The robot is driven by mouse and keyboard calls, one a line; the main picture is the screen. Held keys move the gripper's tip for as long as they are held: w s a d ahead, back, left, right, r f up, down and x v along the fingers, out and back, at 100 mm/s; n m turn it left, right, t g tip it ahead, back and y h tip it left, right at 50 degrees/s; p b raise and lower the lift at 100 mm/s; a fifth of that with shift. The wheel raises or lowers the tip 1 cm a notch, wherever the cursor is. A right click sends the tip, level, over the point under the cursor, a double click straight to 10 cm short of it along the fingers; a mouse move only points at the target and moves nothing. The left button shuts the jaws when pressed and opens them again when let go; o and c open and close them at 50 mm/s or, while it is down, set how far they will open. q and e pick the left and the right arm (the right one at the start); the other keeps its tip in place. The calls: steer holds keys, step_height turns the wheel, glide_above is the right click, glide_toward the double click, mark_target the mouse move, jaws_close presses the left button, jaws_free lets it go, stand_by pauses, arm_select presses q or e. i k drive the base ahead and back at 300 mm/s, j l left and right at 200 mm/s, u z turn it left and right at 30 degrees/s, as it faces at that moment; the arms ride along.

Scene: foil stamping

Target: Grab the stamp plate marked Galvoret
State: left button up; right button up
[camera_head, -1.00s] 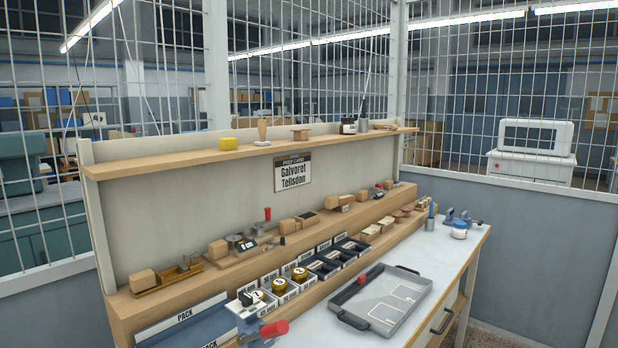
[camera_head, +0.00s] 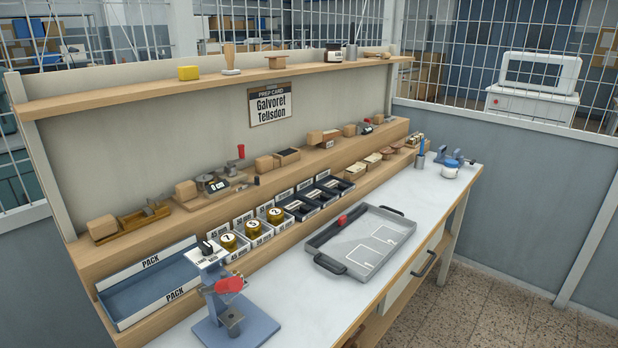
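A prep card (camera_head: 269,104) on the back panel reads "Galvoret" and "Tellsdon". No stamp plate can be made out by that name; the labels on the small parts are too small to read. Dark bins (camera_head: 316,194) with white labels stand in the middle of the bench, and their contents are unclear. A grey tray (camera_head: 330,237) with two black handles, white outlines and a small red item (camera_head: 343,220) lies on the worktop. Neither of my grippers is in view.
A blue stamping press (camera_head: 234,318) with a red handle stands at the front left, beside a blue PACK tray (camera_head: 150,282). White bins (camera_head: 258,236) hold gold rolls. Wooden blocks line the raised ledge. The white worktop (camera_head: 420,205) is clear right of the tray.

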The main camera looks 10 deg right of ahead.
mark_target(315, 194)
steer(key=i+l+u, duration=0.1)
steer(key=i+l, duration=0.3)
steer(key=l, duration=0.25)
steer(key=i+l+u, duration=0.15)
steer(key=l, duration=0.2)
steer(key=i+l+u, duration=0.1)
steer(key=l, duration=0.25)
steer(key=i+l, duration=0.25)
steer(key=i+l+u, duration=0.05)
steer(key=l, duration=0.05)
